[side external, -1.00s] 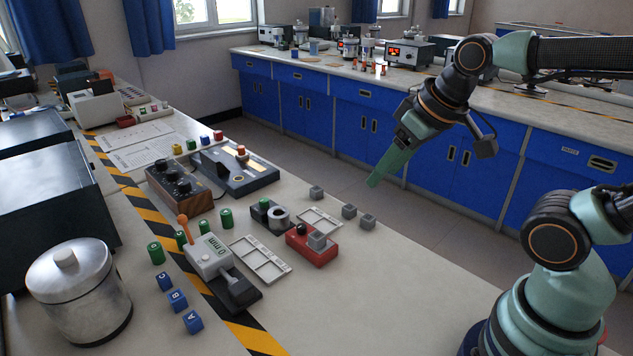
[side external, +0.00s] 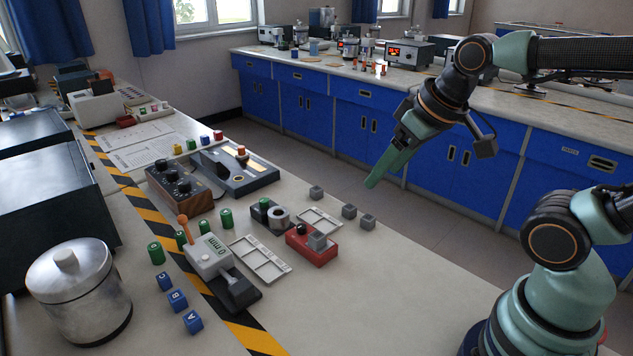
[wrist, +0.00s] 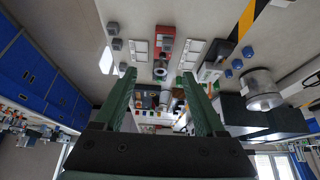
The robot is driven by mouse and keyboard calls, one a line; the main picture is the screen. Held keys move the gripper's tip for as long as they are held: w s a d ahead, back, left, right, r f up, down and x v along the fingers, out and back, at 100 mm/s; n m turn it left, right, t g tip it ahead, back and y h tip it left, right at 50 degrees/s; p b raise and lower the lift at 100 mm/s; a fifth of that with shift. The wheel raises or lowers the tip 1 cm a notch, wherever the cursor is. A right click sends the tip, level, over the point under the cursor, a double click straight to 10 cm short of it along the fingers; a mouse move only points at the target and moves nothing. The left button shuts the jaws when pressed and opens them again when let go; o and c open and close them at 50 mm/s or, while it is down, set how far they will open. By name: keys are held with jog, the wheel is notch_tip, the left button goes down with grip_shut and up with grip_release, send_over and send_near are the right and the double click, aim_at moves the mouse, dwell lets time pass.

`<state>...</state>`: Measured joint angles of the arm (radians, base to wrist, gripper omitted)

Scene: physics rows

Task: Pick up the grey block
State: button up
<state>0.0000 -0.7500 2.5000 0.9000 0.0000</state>
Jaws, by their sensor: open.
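Several grey blocks are in the side view. One grey block (side external: 316,192) stands at the bench's far edge, and a second (side external: 349,211) and third (side external: 367,222) stand nearer along it. Another grey block (side external: 317,240) sits on the red fixture (side external: 322,257). Three loose grey blocks also show at upper left in the wrist view, including one (wrist: 112,28). My gripper (side external: 371,183) hangs well above the blocks, tilted. In the wrist view its two green fingers (wrist: 158,75) are apart with no block between them.
A white slotted tray (side external: 260,259) and another tray (side external: 319,220) lie by the red fixture. A grey gauge with an orange lever (side external: 208,257), a dark tape holder (side external: 268,214) and a metal canister (side external: 78,295) stand further left. The front right bench top is clear.

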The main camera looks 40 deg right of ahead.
jog(key=m+g, duration=0.6)
jog(key=m, duration=1.2)
send_over(318, 234)
jog(key=f, duration=1.5)
jog(key=shift+w+f, duration=0.2)
jog(key=shift+s+f, duration=0.2)
jog(key=shift+f, duration=2.4)
grip_shut()
